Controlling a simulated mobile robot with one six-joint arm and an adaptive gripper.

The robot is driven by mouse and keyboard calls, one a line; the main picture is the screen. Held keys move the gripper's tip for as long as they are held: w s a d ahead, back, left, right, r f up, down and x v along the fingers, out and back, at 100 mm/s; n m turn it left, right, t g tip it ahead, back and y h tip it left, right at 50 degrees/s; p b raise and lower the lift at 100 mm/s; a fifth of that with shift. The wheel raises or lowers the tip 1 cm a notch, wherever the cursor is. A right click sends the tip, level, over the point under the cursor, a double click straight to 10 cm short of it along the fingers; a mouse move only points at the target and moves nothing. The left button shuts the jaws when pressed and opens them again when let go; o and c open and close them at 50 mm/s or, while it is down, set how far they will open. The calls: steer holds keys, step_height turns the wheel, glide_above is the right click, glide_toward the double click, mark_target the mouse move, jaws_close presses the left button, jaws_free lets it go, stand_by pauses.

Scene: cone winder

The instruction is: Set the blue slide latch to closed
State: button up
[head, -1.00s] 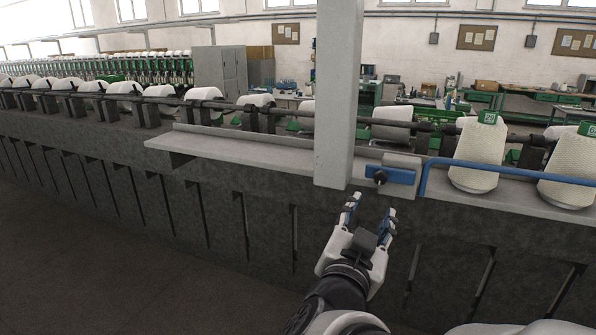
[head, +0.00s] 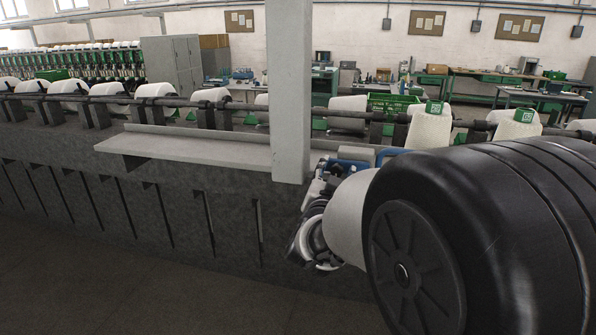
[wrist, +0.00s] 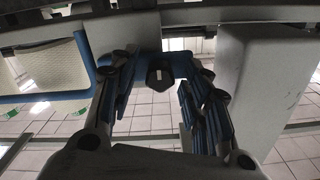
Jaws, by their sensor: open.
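The blue slide latch (head: 354,162) is on the front of the machine ledge, just right of the grey post; my arm hides much of it in the head view. In the wrist view the blue latch (wrist: 180,61) is at the top middle, with its dark knob (wrist: 159,75) facing me. My gripper (wrist: 161,62) is open, with one finger on each side of the knob. I cannot tell whether either finger touches it.
The grey post (head: 289,95) stands close beside the latch; it is on the right in the wrist view (wrist: 262,90). A blue rail (wrist: 86,55) and a white cone (wrist: 48,72) are on the left there. The grey ledge (head: 200,150) is bare left of the post.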

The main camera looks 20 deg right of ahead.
steer(key=shift+c, duration=0.3)
jaws_close()
stand_by(0.3)
